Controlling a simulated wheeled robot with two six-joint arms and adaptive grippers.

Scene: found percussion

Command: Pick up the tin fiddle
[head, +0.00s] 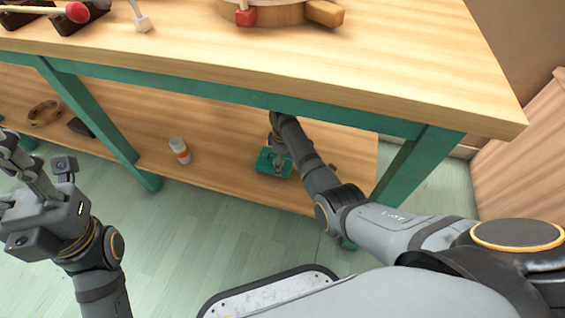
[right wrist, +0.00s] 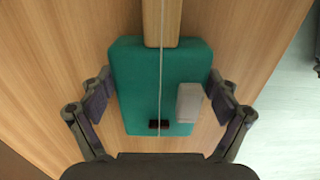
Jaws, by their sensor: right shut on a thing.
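The tin fiddle (head: 265,163) is a teal box on the lower shelf under the tabletop. In the right wrist view the tin fiddle (right wrist: 135,80) shows its flat teal body, a wooden neck running away at the top, a pale string, a light grey block and a small dark piece. My right gripper (head: 277,152) reaches in under the tabletop and is shut on the body, with one finger on each side of it. In the head view the neck is hidden. My left gripper (head: 22,172) is at the left, away from the fiddle, its fingers partly cut off.
The wooden tabletop (head: 380,60) overhangs the lower shelf (head: 225,180), with teal legs (head: 100,115) at the sides. A white bottle with an orange band (head: 180,150) stands left of the fiddle. A wooden ring (head: 44,113) lies farther left. A red-headed mallet (head: 76,12) is on top.

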